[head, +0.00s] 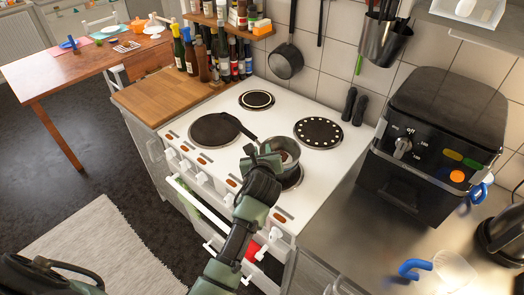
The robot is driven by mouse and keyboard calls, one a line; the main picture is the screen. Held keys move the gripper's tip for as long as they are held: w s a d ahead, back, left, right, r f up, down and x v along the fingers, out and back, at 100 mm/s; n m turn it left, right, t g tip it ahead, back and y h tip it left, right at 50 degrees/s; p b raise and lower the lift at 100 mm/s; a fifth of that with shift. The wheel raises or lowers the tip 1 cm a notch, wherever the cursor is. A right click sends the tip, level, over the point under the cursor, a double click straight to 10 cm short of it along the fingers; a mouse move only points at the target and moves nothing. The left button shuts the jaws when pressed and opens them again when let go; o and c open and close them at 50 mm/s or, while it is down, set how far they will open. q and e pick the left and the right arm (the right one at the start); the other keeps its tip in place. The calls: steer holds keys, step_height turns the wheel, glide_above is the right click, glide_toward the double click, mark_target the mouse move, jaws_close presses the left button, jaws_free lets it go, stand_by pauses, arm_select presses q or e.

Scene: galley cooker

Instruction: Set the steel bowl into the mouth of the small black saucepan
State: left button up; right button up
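A small round pan (294,167) with a dark handle (239,128) pointing up and left stands on the front right burner of the white cooker. A grey metallic rim (290,141) shows at its mouth, with a brownish inside. I cannot tell whether this rim is the steel bowl sitting in the saucepan or the pan's own rim.
The cooker top (262,119) has other burners, uncovered. A black air fryer (430,145) stands on the steel counter at right, beside a blue-handled clear cup (452,272). Bottles (204,60) crowd the wooden board at left.

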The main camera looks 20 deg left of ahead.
arm_select(q)
steer(key=shift+r, duration=0.2)
steer(key=b+v, duration=0.1)
steer(key=v, duration=1.1)
